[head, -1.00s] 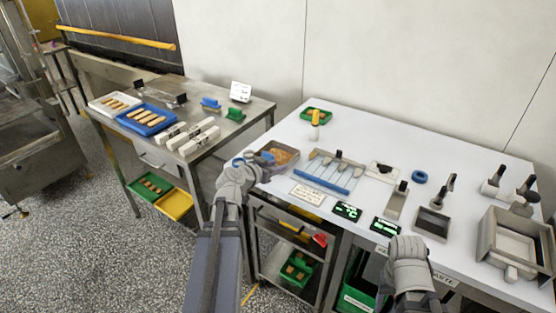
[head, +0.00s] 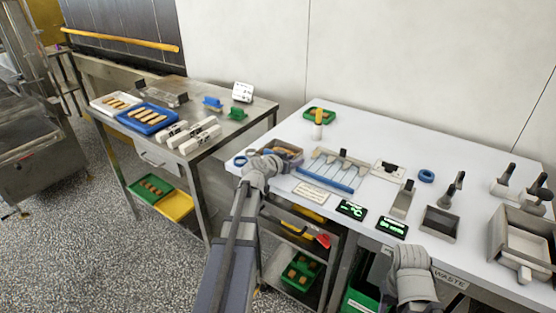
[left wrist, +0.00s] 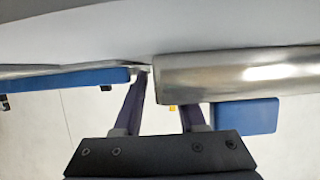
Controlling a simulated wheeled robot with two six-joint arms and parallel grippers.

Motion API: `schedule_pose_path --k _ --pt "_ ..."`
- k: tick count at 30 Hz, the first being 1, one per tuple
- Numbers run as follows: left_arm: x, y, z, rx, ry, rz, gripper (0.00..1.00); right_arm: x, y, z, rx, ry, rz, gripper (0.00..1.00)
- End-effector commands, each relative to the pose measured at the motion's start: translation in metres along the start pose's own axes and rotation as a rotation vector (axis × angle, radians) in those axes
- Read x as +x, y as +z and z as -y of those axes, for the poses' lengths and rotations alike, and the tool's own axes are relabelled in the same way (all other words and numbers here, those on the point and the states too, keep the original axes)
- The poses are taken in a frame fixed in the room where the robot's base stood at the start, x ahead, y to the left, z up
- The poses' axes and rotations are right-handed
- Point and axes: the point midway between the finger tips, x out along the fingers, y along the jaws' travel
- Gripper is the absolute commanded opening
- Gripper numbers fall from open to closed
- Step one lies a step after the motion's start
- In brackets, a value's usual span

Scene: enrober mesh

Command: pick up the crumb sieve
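I cannot tell for certain which item is the crumb sieve. A shallow grey tray with brown contents (head: 288,151) lies at the left end of the white table, partly hidden by my left gripper (head: 262,165). A blue ring-shaped piece (head: 240,160) shows just left of that gripper. In the left wrist view my left gripper's fingers (left wrist: 160,105) are apart, with a metal rim (left wrist: 235,75) and a blue block (left wrist: 245,116) close to them. The rim hides part of one finger. My right gripper (head: 412,268) is at the table's front edge, its fingers hidden.
A blue-edged rack (head: 328,182), small displays (head: 351,208) and a grey scoop (head: 403,200) lie along the white table (head: 375,150). A square metal frame with a handle (head: 525,245) stands at the right. A steel table (head: 255,110) with trays is at the left.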

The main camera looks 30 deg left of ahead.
Motion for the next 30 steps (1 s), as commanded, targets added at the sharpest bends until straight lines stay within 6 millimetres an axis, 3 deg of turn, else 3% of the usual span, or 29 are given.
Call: schedule_pose_path --k 5,15,30 --pt "-0.001 -0.0004 -0.0002 0.0 0.0 0.0 0.38 -0.0008 0.0001 -0.0001 0.0 0.0 0.0 0.5" --pt "-0.0012 -0.0004 -0.0001 0.0 0.0 0.0 0.0 -0.0008 0.0001 -0.0001 0.0 0.0 0.0 0.5" --pt "-0.0011 -0.0003 -0.0001 0.0 0.0 0.0 0.0 -0.0007 0.0001 -0.0001 0.0 0.0 0.0 0.5"
